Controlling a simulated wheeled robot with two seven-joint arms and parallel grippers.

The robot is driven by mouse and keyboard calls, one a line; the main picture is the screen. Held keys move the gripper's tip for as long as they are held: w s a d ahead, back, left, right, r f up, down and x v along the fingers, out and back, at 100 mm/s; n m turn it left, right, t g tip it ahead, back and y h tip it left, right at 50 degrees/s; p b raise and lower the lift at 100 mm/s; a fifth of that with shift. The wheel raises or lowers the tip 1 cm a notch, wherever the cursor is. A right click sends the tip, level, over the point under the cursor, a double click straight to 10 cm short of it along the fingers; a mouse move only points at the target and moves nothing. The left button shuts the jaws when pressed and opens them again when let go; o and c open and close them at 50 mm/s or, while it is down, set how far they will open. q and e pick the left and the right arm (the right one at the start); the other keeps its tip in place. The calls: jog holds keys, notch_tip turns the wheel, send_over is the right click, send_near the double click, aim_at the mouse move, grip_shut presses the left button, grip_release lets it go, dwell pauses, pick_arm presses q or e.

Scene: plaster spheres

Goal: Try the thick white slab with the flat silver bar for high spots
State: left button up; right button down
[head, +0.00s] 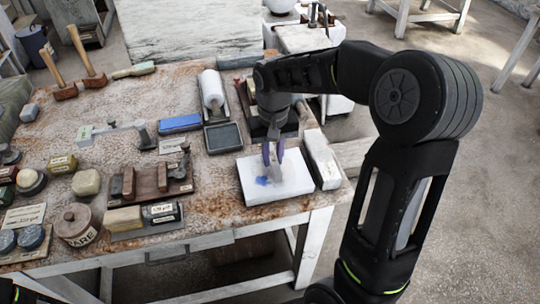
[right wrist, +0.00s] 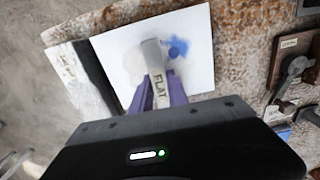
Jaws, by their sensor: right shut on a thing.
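The thick white slab (head: 291,182) lies flat near the right front corner of the table, with a blue smear on its top. It also shows in the right wrist view (right wrist: 195,62). My right gripper (head: 273,154) is above the slab, pointing down. In the right wrist view its purple fingers (right wrist: 160,92) are shut on the flat silver bar (right wrist: 153,56), which is marked FLAT. The bar's far end is over the slab beside the blue smear. I cannot tell whether the bar touches the slab. My left gripper is not in view.
A long whitish block (head: 322,160) stands just right of the slab at the table edge. A dark tray (head: 223,138), a blue box (head: 180,123) and a wooden rack (head: 150,184) lie to the left. Bare table shows in front of the slab.

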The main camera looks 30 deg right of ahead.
jog(key=shift+f+b, duration=0.45)
jog(key=shift+f, duration=0.15)
dwell(0.3)
jog(key=shift+w+d+r, duration=0.1)
jog(key=shift+w+d, duration=0.05)
jog(key=shift+w, duration=0.4)
jog(key=shift+d, duration=0.1)
jog(key=shift+w+d+p, duration=0.15)
jog(key=shift+w+p, duration=0.2)
jog(key=shift+w, duration=0.15)
jog(key=shift+s, duration=0.1)
jog(key=shift+s+a, duration=0.2)
jog(key=shift+s, duration=0.3)
jog(key=shift+s+a, duration=0.2)
jog(key=shift+s, duration=0.25)
